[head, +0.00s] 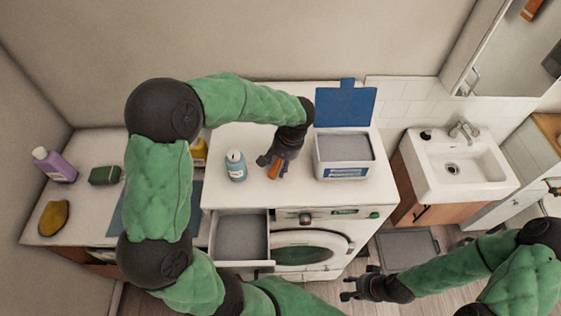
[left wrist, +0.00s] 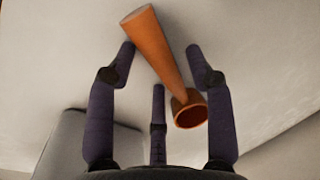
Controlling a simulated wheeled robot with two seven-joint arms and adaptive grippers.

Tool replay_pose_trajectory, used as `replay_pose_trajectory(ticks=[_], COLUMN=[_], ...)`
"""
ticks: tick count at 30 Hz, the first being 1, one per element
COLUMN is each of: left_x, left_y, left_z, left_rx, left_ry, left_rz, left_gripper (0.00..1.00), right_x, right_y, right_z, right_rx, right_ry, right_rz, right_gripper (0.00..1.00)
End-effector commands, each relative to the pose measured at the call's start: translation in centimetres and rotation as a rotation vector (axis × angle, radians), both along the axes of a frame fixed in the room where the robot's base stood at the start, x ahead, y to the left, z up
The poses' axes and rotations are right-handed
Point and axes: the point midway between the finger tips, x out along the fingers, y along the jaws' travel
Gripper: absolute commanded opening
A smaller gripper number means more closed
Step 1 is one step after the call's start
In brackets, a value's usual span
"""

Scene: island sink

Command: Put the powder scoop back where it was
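The orange powder scoop (head: 274,170) is on the white top of the washing machine (head: 230,193). My left gripper (head: 270,164) reaches down over it. In the left wrist view the scoop (left wrist: 158,50) runs between the spread fingertips of my left gripper (left wrist: 160,52), its round cup towards the palm side. The fingers look open, with gaps beside the handle. The white powder box (head: 342,171) stands to the right with its blue lid (head: 345,104) raised and pale powder inside. My right gripper (head: 352,287) is open and empty, low in front of the machine.
A blue bottle (head: 236,165) stands close left of my left gripper. The detergent drawer (head: 240,238) is pulled out at the machine's front. A sink (head: 455,165) is at right. A purple bottle (head: 54,165), green block (head: 104,175) and yellow sponge (head: 53,218) are at left.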

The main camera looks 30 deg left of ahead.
Motion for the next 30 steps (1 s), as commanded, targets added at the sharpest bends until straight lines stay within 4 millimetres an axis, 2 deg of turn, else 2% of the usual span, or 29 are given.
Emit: replay_pose_trajectory(ticks=[8,13,17,24,30], left_x=[0.0,0.1,0.3,0.5,0.6], left_y=[0.0,-0.1,-0.5,-1.5,-2.1], left_z=[0.1,0.9,2.9,7.7,10.7], left_rx=[0.0,0.001,0.0,0.001,0.0], left_ry=[0.0,-0.003,-0.007,-0.005,-0.004], left_rz=[0.0,0.0,0.0,-0.001,-0.001], left_gripper=[0.57,0.57,0.57,0.57,0.57], right_x=[0.0,0.0,0.0,0.0,0.0], right_y=[0.0,0.0,0.0,0.0,0.0], right_z=[0.1,0.4,0.3,0.3,0.3], right_rx=[0.0,0.0,0.0,0.0,0.0], right_ry=[0.0,0.0,0.0,0.0,0.0], right_rz=[0.0,0.0,0.0,0.0,0.0], right_gripper=[0.4,0.4,0.4,0.4,0.4])
